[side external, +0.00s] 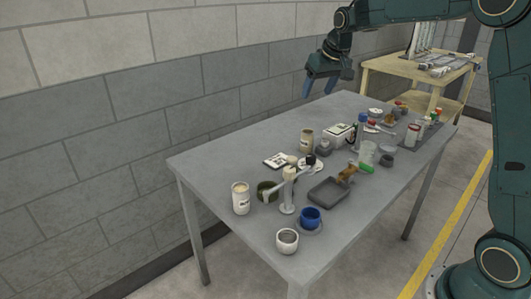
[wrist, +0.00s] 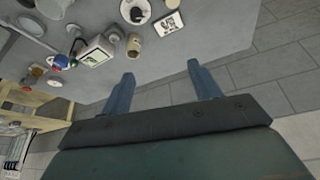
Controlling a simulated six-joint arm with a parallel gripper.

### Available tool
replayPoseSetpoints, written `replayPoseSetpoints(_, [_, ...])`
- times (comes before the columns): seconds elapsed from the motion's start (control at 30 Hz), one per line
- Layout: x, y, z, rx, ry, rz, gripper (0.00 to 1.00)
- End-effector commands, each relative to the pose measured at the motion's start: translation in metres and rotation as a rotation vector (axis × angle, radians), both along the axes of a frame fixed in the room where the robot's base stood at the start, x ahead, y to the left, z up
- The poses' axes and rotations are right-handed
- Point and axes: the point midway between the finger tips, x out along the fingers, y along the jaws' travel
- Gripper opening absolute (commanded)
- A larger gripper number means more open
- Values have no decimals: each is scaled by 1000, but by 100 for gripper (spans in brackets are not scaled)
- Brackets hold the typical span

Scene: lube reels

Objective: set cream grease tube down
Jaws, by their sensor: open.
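A cream-tan cylinder (side external: 307,140) stands upright near the table's wall-side edge; it also shows in the wrist view (wrist: 134,47). A cream can with a dark label (side external: 241,198) stands upright near the table's left corner. I cannot tell for sure which of them is the grease tube. My gripper (side external: 319,90) hangs above the table's wall-side edge, well clear of both. Its blue fingers (wrist: 160,74) are spread apart, with nothing between them and bare tabletop edge and floor beneath.
The grey table (side external: 215,160) is crowded along its middle. A white box (side external: 338,130), a picture card (side external: 278,160), a grey tray (side external: 328,191), a blue mug (side external: 311,218) and a white cup (side external: 287,241) stand there. The wall-side strip has free room. A wooden bench (side external: 395,68) stands behind.

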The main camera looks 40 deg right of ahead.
Motion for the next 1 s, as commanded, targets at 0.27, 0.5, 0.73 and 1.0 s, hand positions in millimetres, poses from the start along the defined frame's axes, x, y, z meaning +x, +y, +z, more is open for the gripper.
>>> replayPoseSetpoints(0.27, [-69, 50, 36, -4, -17, 56, 62])
replayPoseSetpoints(0.5, [-133, 84, 50, -6, -28, 104, 62])
replayPoseSetpoints(0.73, [-196, 111, 49, -7, -40, 149, 62])
replayPoseSetpoints(1.0, [-268, 134, 32, -7, -54, 201, 62])
